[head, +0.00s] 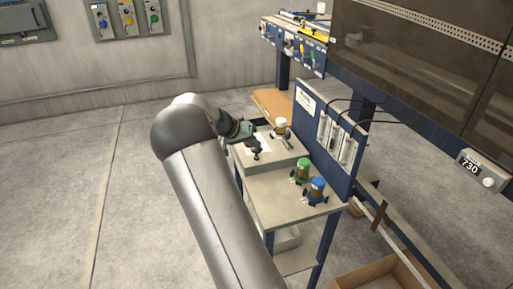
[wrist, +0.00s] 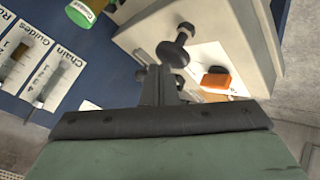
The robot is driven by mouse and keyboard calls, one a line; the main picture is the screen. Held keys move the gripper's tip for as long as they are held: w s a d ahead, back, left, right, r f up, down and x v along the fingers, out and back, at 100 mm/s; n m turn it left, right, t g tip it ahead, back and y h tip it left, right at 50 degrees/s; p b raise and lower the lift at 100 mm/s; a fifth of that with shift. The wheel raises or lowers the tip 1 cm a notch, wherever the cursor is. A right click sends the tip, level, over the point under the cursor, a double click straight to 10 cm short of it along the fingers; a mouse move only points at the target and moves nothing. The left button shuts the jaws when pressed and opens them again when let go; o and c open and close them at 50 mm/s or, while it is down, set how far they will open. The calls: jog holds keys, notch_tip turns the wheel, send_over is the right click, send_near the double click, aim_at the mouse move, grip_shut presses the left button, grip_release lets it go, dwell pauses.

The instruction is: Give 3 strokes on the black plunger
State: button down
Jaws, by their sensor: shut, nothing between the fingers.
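The black plunger (wrist: 173,52) shows in the wrist view as a dark round knob with a stem. It stands at the beige box (wrist: 207,22) just beyond my fingertips. My gripper (wrist: 160,72) is shut and empty, with its narrow fingers pointing at the knob. I cannot tell whether the fingertips touch it. In the head view my gripper (head: 254,147) is over the raised box top, largely hidden by my own arm, and the plunger is hard to separate from the dark fingers.
A blue upright panel (head: 327,130) bounds the right side. An orange block (wrist: 216,79) lies on a white sheet.

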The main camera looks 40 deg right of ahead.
aim_at(254, 149)
jog(key=shift+r, duration=0.55)
jog(key=shift+r+p, duration=1.3)
jog(key=shift+r, duration=1.3)
jog(key=shift+f, duration=0.1)
dwell(0.4)
